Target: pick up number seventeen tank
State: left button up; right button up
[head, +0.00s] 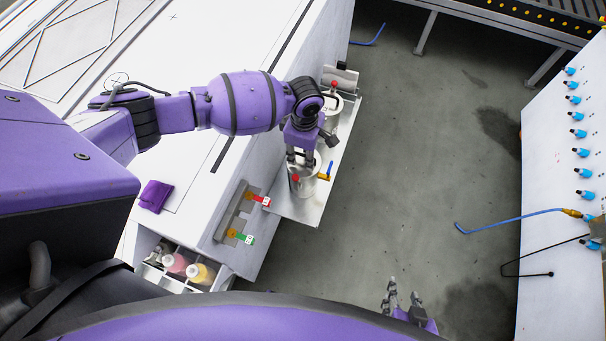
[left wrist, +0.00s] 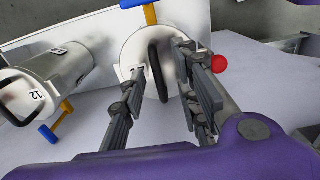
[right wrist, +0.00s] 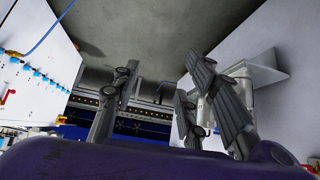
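A metal tank (head: 302,186) with a blue-and-yellow valve and red knob stands on the metal side shelf; its number is not readable. In the left wrist view its white top (left wrist: 136,48) and black handle (left wrist: 158,70) show. My left gripper (head: 301,160) is over it, open, its fingers (left wrist: 161,68) on either side of the handle, apparently not closed on it. A second tank (head: 331,104), further back on the shelf, shows in the left wrist view marked 12 (left wrist: 45,85). My right gripper (head: 404,297) is open and empty, away from the tanks; its fingers (right wrist: 165,78) show in its wrist view.
The shelf (head: 330,177) juts from the white machine (head: 240,50). A purple cloth (head: 155,196) lies on top. Open floor (head: 420,140) separates it from the white panel (head: 560,170) with blue fittings.

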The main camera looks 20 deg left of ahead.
pick_arm(q)
jog(key=shift+f, duration=0.6)
jog(key=c, duration=0.7)
grip_shut()
pick_arm(e)
jog(key=shift+w+a+r, duration=0.15)
jog(key=shift+w+a, duration=0.1)
jog(key=shift+w, duration=0.3)
jog(key=shift+d, duration=0.15)
pick_arm(q)
jog(key=shift+w+r, duration=0.2)
jog(key=shift+w, duration=0.05)
